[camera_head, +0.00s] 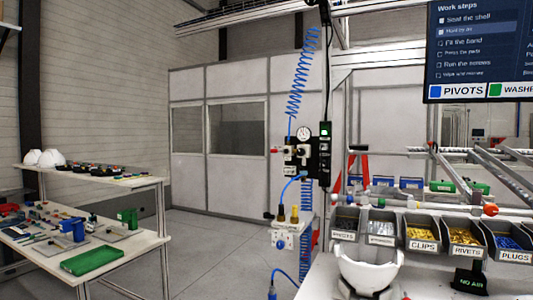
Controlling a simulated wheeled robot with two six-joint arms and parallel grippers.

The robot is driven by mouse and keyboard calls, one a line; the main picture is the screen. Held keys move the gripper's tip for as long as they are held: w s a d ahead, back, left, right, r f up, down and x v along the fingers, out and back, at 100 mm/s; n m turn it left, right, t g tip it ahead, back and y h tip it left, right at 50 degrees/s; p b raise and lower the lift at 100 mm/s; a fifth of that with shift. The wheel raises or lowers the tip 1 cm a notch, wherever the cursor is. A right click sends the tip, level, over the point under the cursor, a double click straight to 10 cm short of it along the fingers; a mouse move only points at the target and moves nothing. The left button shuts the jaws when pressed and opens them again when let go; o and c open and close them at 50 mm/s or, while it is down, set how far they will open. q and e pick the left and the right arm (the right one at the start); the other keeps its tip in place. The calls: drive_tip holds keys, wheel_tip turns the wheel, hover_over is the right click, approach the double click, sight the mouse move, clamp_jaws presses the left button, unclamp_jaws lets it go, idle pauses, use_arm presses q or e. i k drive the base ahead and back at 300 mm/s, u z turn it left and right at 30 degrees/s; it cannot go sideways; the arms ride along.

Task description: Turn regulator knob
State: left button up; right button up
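The air regulator unit (297,157) is mounted on a post in the middle of the view. It has a round white-faced pressure gauge (303,133) on top and a small red part (275,151) sticking out on its left. Which part is the knob is too small to tell. A blue coiled hose (302,75) comes down to it from above. A black box with a green light (324,133) stands right beside it. Neither of my grippers shows in this view.
A white helmet shell (368,270) sits on the bench at lower right, below labelled bins (418,239). A small display (470,281) reads NO AIR. A grey box with a knob (288,241) is below the regulator. A parts table (150,240) stands left; the floor between is clear.

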sight(301, 152)
drive_tip(key=z, duration=0.15)
drive_tip(key=i, duration=1)
drive_tip(key=z, duration=0.45)
